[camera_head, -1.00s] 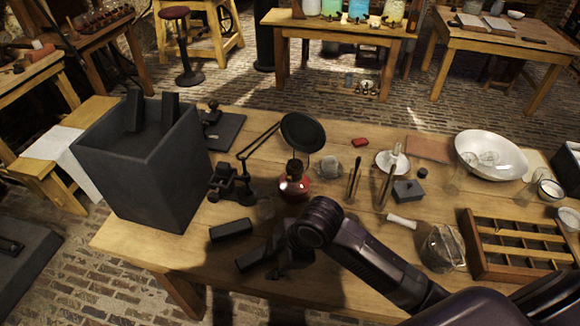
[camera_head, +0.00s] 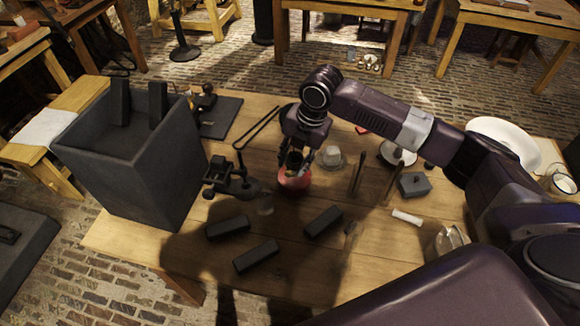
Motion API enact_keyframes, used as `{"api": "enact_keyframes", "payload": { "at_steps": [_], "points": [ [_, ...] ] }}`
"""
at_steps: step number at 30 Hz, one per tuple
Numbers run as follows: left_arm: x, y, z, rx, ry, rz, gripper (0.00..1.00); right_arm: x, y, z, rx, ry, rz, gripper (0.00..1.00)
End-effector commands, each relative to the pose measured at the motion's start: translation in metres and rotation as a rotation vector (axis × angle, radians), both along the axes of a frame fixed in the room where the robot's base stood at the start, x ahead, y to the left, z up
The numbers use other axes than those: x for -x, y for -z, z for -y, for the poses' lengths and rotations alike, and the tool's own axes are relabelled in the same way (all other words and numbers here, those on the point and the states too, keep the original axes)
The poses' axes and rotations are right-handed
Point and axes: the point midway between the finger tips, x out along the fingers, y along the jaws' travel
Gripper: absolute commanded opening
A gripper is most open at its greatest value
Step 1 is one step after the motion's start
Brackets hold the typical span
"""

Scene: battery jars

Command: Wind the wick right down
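The red lamp (camera_head: 294,182) stands on the wooden table, with a little of its brass top showing above the red body. Its wick and winding knob cannot be made out. My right gripper (camera_head: 298,157) points down directly over the lamp, with its fingers around or just beside the brass top. I cannot tell whether the fingers touch it, or how far apart they are. My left gripper is not in view.
A black stand (camera_head: 230,178) is close left of the lamp, and a pale rounded piece (camera_head: 332,156) close right. Dark blocks (camera_head: 323,222) lie in front. A large grey bin (camera_head: 135,165) fills the left end. A grey box (camera_head: 414,184) is to the right.

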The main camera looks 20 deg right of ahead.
Motion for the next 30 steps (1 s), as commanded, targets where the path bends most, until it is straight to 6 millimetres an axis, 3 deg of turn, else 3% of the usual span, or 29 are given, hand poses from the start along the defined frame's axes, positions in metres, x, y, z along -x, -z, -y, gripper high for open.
{"api": "enact_keyframes", "payload": {
  "at_steps": [7, 18, 27, 30],
  "points": [
    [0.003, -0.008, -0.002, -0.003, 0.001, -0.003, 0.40, -0.005, 0.031, -0.005, 0.001, 0.001, -0.001, 0.33],
    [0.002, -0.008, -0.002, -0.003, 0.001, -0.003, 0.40, -0.006, 0.039, -0.006, 0.000, 0.000, 0.001, 0.33],
    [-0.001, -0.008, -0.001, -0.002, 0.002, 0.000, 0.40, -0.006, 0.039, -0.006, 0.001, 0.001, 0.002, 0.00],
    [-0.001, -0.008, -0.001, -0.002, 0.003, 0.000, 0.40, -0.006, 0.039, -0.006, 0.001, 0.001, 0.002, 0.00]
  ]
}}
